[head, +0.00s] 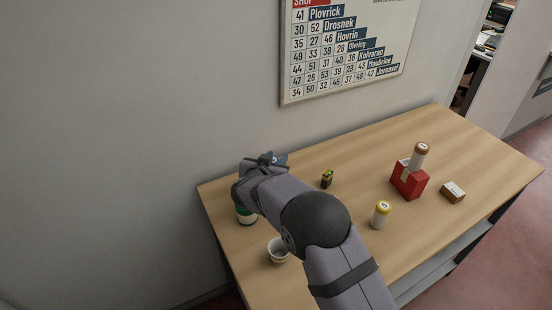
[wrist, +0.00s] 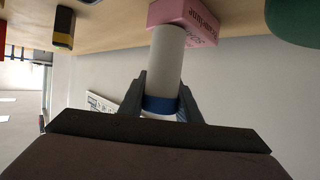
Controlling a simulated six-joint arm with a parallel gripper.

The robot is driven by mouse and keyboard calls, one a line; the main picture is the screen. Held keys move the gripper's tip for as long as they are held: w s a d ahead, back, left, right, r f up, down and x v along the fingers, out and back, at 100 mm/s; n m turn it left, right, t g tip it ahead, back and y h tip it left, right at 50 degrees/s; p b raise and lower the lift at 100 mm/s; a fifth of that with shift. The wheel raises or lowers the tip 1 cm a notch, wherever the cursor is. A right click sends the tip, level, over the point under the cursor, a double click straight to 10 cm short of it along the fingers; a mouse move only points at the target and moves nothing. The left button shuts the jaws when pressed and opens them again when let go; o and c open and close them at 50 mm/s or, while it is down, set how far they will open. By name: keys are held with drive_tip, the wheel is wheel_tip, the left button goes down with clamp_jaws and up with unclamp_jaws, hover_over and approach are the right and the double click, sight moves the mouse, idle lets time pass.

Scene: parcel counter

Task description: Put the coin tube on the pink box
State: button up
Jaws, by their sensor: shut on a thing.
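My gripper (wrist: 163,100) is shut on a white coin tube (wrist: 168,60) with a blue end, gripped near that blue end. In the wrist view, which looks upside down, the tube's far end meets the pink box (wrist: 198,28) in the picture. I cannot tell whether the tube touches the box or is just above it. In the head view, my arm hides the pink box and most of the tube; a small blue cap (head: 280,159) shows beyond my wrist.
A green-and-white container (head: 246,216) and a paper cup (head: 279,251) stand near my arm.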

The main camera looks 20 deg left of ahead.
drive_tip(key=shift+f, duration=0.1)
drive_tip(key=o, duration=1.2)
drive_tip(key=shift+c, duration=0.2)
drive_tip(key=b+v, duration=0.2)
drive_tip(key=v, duration=1)
drive_tip(key=shift+b, duration=0.3)
drive_tip(key=shift+r, duration=0.2)
